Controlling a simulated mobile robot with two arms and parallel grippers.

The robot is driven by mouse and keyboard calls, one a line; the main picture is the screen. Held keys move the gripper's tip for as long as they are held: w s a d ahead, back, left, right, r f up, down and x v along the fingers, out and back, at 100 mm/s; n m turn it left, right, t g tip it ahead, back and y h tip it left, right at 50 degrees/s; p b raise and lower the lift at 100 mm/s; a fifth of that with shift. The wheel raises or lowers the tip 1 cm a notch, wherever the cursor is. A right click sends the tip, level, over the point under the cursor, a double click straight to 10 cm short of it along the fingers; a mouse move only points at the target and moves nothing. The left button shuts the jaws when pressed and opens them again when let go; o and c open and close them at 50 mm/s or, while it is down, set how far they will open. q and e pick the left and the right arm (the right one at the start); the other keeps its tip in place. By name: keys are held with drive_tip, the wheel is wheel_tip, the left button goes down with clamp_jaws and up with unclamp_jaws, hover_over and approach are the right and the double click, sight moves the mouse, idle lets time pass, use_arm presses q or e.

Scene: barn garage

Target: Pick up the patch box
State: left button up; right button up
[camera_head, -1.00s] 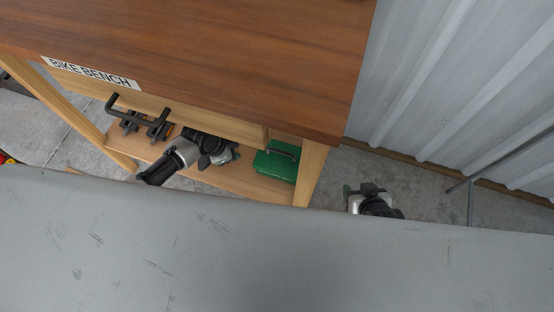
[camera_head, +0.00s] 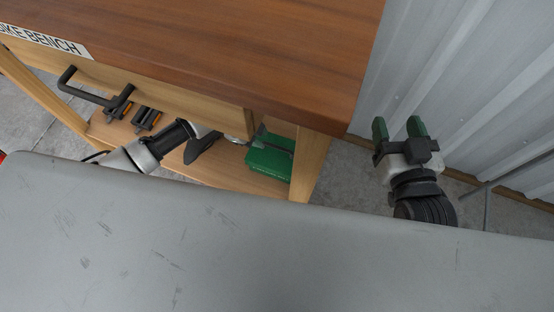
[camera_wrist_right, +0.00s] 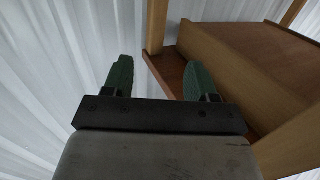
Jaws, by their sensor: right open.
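The patch box, seemingly the green box (camera_head: 268,162) with a dark handle on top, sits on the lower shelf of the bench in the head view. My left gripper (camera_head: 250,137) reaches in from the left under the benchtop, at the box's upper left. Its fingers are mostly hidden, and I cannot tell whether they touch the box or handle. My right gripper (camera_head: 399,128) is raised to the right of the bench, open and empty, its green fingers apart. The right wrist view shows these fingers (camera_wrist_right: 160,78) with nothing between them.
The wooden bike bench (camera_head: 220,45) has a thick top, and its front leg (camera_head: 309,168) stands just right of the box. Black-and-orange tools (camera_head: 146,118) lie on the shelf at left. A corrugated metal wall (camera_head: 470,80) is close to my right gripper. A grey surface (camera_head: 250,250) fills the foreground.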

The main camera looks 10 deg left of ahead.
sight(265, 143)
use_arm(q)
drive_tip(key=shift+d+f, duration=0.2)
drive_tip(key=shift+f, duration=0.3)
drive_tip(key=b+x, duration=0.2)
drive_tip(key=x, duration=0.2)
drive_tip(key=shift+w+a+f+b, duration=0.1)
drive_tip(key=shift+w+b, duration=0.05)
drive_tip(key=shift+b, duration=0.15)
drive_tip(key=shift+f, duration=0.2)
use_arm(e)
wheel_tip(265, 143, up, 8)
drive_tip(key=s+a+t+y, duration=0.1)
drive_tip(key=s+t+y, duration=0.1)
drive_tip(key=t, duration=0.5)
drive_tip(key=shift+y, duration=0.3)
use_arm(q)
clamp_jaws()
